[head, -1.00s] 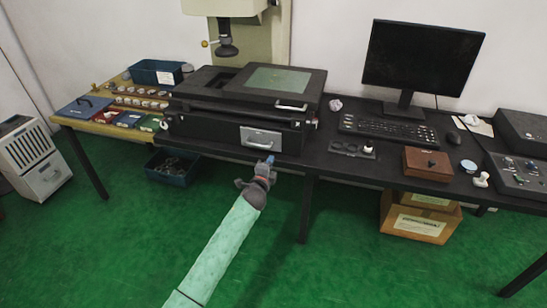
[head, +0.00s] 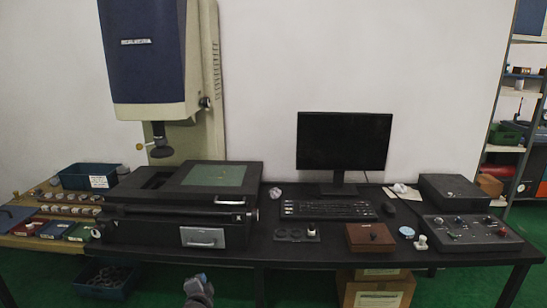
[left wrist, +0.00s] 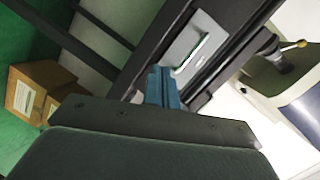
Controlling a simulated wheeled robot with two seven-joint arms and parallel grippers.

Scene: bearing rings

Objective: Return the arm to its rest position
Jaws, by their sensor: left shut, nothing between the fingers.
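My left gripper (head: 197,283) shows at the bottom edge of the head view, in front of the table and below the machine's drawer front. Only its tip end is in that view; the rest of the arm is out of the picture. In the left wrist view its blue fingers (left wrist: 163,88) are together, with nothing between them. They point toward the grey drawer front with a handle (left wrist: 193,45), which also shows in the head view (head: 203,237). I cannot tell the exact gap, but they look apart. My right gripper is not in view.
The black table (head: 290,252) carries the measuring machine (head: 150,55), a monitor (head: 345,140), a keyboard (head: 328,209), a brown box (head: 369,238) and a control panel (head: 470,230). Cardboard boxes (head: 378,291) stand beneath. A blue bin (head: 105,280) is on the floor at left.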

